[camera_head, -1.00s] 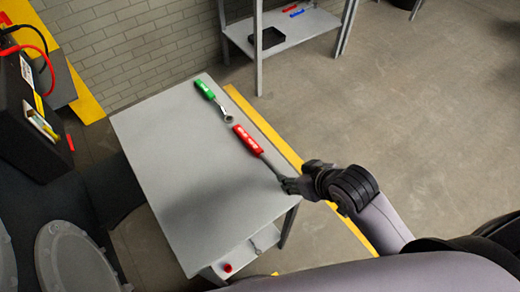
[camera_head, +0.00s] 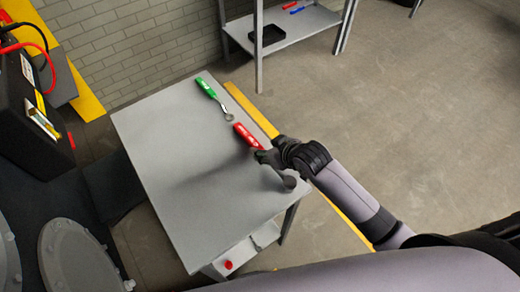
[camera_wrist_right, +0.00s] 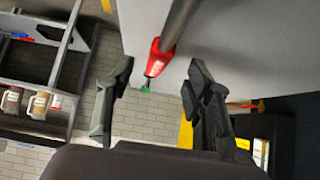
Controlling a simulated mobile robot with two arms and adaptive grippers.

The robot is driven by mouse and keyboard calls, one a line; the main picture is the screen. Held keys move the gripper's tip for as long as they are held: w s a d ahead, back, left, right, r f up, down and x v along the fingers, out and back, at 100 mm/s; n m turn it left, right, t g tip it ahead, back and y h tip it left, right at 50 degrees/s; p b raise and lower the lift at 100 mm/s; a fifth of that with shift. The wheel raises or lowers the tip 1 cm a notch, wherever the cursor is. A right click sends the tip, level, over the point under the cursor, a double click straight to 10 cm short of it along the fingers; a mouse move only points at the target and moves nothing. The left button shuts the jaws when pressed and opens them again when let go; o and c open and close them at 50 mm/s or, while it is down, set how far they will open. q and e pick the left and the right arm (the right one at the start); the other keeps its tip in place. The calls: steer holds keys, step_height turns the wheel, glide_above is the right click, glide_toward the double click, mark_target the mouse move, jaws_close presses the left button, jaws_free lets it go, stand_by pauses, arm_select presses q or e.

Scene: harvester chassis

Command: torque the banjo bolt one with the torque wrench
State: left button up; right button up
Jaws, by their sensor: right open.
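A red-handled wrench (camera_head: 247,137) lies on the grey table, its handle toward the back and its dark head end (camera_head: 289,183) near the right edge. A green-handled wrench (camera_head: 206,89) with a ring end lies farther back. I cannot tell from the frames which one is the torque wrench. My right gripper (camera_head: 265,157) is over the red-handled wrench, hiding part of its shaft. In the right wrist view the gripper (camera_wrist_right: 160,72) is open, with the red handle (camera_wrist_right: 160,55) showing between its fingers. Contact cannot be told. I see no banjo bolt. My left gripper is out of view.
The table (camera_head: 180,170) is otherwise mostly clear. A shelf rack (camera_head: 285,30) with a black tray (camera_head: 268,37) stands at the back. A black box (camera_head: 35,115) with red cables is at the left. Round covers (camera_head: 75,255) are at the lower left.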

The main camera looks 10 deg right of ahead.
mark_target(258, 147)
steer(key=shift+p+x, duration=0.4)
steer(key=shift+x, duration=2.4)
steer(key=shift+c, duration=0.6)
jaws_close()
steer(key=shift+a+r, duration=0.1)
